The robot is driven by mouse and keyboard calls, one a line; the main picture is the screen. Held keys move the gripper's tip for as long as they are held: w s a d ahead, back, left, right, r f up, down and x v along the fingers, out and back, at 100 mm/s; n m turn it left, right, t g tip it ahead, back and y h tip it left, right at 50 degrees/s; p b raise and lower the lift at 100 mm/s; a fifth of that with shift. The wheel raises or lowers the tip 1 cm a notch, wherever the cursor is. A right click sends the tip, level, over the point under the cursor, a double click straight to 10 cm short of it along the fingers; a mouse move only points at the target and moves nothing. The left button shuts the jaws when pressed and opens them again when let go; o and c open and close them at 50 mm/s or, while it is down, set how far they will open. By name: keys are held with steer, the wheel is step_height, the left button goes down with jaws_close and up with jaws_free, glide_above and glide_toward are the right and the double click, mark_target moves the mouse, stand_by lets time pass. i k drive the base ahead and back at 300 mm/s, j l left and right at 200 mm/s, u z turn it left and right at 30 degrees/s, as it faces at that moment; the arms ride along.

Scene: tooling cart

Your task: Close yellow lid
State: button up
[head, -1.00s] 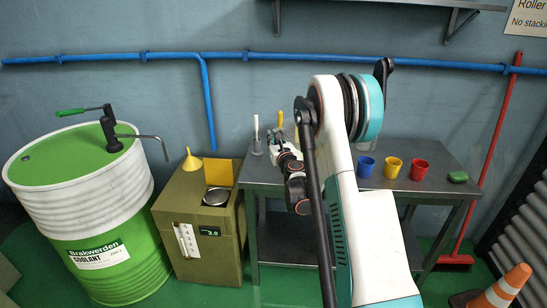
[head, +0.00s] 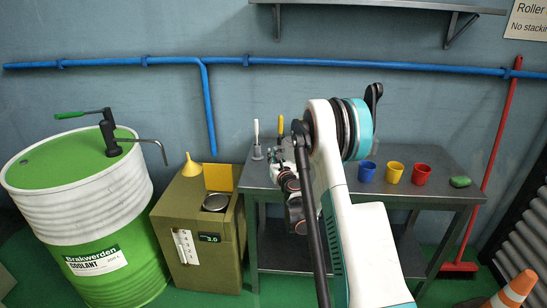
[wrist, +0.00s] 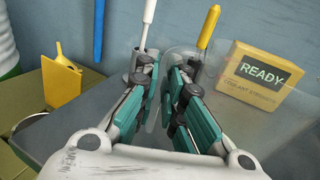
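The yellow lid (head: 219,178) stands open and upright at the back right of an olive box (head: 178,227) on the floor. A round metal cap or pot (head: 215,202) shows in the box's opening in front of the lid. In the wrist view, the yellow lid (wrist: 61,82) is at the left, with the tip of a funnel above it. My gripper (wrist: 166,78) is over the grey table, to the right of the lid and apart from it.
A yellow funnel (head: 191,166) stands by the lid. White-handled (head: 257,141) and yellow-handled tools stand on the table, beside a yellow READY block (wrist: 258,78). Blue, yellow and red cups (head: 421,174) are farther right. A green drum (head: 85,210) is left of the box.

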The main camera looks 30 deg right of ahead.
mark_target(218, 177)
steer(key=k+j, duration=0.15)
steer(key=k, duration=0.2)
steer(key=i+l+u, duration=0.3)
steer(key=i+l, duration=0.3)
steer(key=i+l+u, duration=0.25)
steer(key=i+l, duration=0.25)
steer(key=l, duration=0.2)
